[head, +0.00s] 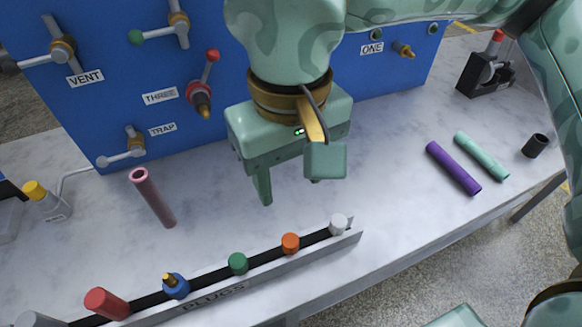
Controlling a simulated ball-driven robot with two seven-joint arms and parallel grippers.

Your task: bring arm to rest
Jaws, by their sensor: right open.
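My right gripper (290,190) hangs in the upper middle of the head view, pointing down over the white marbled table (400,215). Its arm comes in from the upper right. Its two fingers are apart and I see nothing between them. It is in front of the blue panel (110,95) and hides part of its lower middle. The plug rack (285,262) lies nearer to me than the gripper. I cannot tell the exact height of the fingers above the table. My left gripper is not in view.
Purple (453,168) and teal (481,156) tubes lie at right, near a black cup (535,146). A black device (486,72) stands behind them. Valves, including the red-handled one (200,92), stick out from the panel.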

